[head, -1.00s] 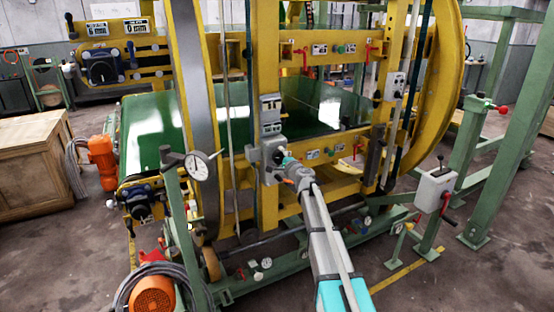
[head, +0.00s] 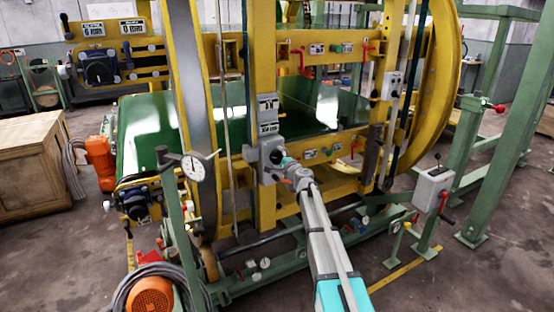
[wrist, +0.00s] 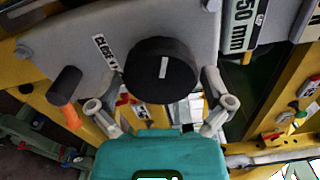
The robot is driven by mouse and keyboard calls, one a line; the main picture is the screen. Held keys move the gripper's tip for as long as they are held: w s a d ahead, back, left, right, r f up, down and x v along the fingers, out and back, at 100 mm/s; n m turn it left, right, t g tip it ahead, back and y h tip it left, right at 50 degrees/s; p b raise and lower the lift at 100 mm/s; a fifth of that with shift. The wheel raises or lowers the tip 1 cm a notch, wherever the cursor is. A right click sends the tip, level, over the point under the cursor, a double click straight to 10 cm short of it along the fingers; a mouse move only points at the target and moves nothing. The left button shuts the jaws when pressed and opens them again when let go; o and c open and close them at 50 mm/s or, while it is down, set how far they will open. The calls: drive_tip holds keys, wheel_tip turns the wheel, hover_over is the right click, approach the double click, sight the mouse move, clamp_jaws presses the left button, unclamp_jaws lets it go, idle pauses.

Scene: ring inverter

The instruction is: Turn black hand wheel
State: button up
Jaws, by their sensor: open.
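The black hand wheel (wrist: 160,70) is a round black knob with a white, nearly upright line on its face. It sits on a grey box with a label beginning "CLOSE" in the wrist view. My gripper (wrist: 158,80) is open, with one grey finger on each side of the wheel. Gaps show between the fingers and the wheel's rim, and I see no grip on it. In the head view my gripper (head: 287,166) is at the grey box (head: 266,153) on the yellow post. I cannot make out the wheel clearly there.
A black knob with an orange part (wrist: 67,90) sticks out left of the wheel. A "50 mm" plate (wrist: 243,22) is at the upper right. In the head view, a dial gauge (head: 194,166) stands left of my arm and a grey crank box (head: 433,188) stands right.

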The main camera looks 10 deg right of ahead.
drive_tip(key=v, duration=1.2)
drive_tip(key=s+a+f+n+g+y+p, duration=0.1)
drive_tip(key=s+a+f+n+g+p, duration=0.2)
drive_tip(key=s+a+n+g, duration=0.4)
drive_tip(key=s+a+f+n+g+y+p, duration=0.1)
drive_tip(key=s+a+f+n+g+p, duration=0.15)
drive_tip(key=s+a+n, duration=0.4)
drive_tip(key=s+d+f+n+g+h+p, duration=0.1)
drive_tip(key=s+d+g+h+p, duration=0.1)
drive_tip(key=s, duration=0.8)
drive_tip(key=s+d+f+n+g+h+p, duration=0.1)
drive_tip(key=s+d+g+h+p, duration=0.2)
drive_tip(key=s, duration=0.7)
drive_tip(key=d+g+h, duration=0.2)
drive_tip(key=d, duration=0.1)
drive_tip(key=shift+d+n+g+h, duration=0.3)
drive_tip(key=shift+n+g, duration=0.05)
drive_tip(key=shift+w, duration=0.15)
idle(1.3)
